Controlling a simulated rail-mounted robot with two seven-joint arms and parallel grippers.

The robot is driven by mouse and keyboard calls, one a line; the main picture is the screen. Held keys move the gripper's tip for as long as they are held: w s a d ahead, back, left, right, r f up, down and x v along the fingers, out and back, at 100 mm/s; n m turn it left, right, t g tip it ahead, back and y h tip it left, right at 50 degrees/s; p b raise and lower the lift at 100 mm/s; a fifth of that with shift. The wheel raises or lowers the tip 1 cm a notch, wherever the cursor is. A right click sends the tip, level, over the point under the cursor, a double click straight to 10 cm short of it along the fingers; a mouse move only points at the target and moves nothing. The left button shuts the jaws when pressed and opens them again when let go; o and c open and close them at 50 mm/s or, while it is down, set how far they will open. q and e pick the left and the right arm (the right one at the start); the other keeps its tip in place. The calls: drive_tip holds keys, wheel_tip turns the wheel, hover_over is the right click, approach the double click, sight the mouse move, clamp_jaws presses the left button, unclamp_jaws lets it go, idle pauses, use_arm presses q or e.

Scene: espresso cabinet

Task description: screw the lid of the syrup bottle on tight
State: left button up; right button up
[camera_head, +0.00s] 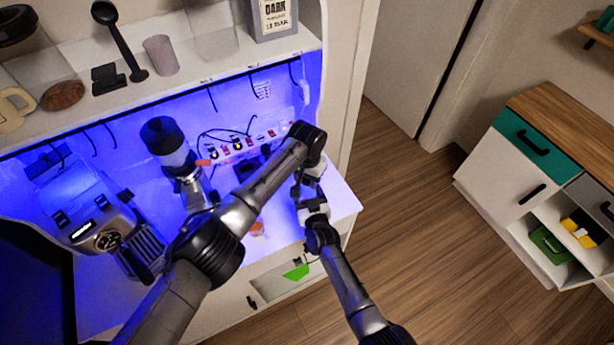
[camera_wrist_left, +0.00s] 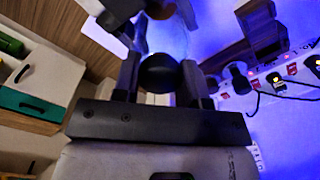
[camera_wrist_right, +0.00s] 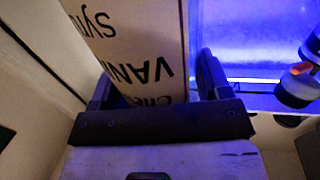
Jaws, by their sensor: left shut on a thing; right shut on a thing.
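The syrup bottle (camera_wrist_right: 130,40) is pale with a black-lettered vanilla syrup label, upside down in the right wrist view. My right gripper (camera_wrist_right: 155,90) is shut on it, one finger on each side. The black round lid (camera_wrist_left: 159,72) shows in the left wrist view between the fingers of my left gripper (camera_wrist_left: 160,85), which is shut on it. In the head view my left gripper (camera_head: 308,178) is just above my right gripper (camera_head: 313,208) over the counter's right end. The bottle is mostly hidden there, and I cannot tell how the lid sits on its neck.
A power strip (camera_head: 252,140) with cables lies along the back wall. A grinder (camera_head: 172,150) and an espresso machine (camera_head: 95,228) stand to the left. An upper shelf (camera_head: 200,75) overhangs the counter. Open floor (camera_head: 400,230) lies to the right, before a drawer cabinet (camera_head: 510,175).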

use_arm(q)
drive_tip(key=m, duration=0.6)
drive_tip(key=shift+f, duration=0.1)
drive_tip(key=m, duration=0.5)
drive_tip(key=shift+a+m, duration=0.1)
drive_tip(key=shift+m, duration=0.2)
drive_tip(key=o, duration=1)
drive_tip(key=shift+r, duration=2.3)
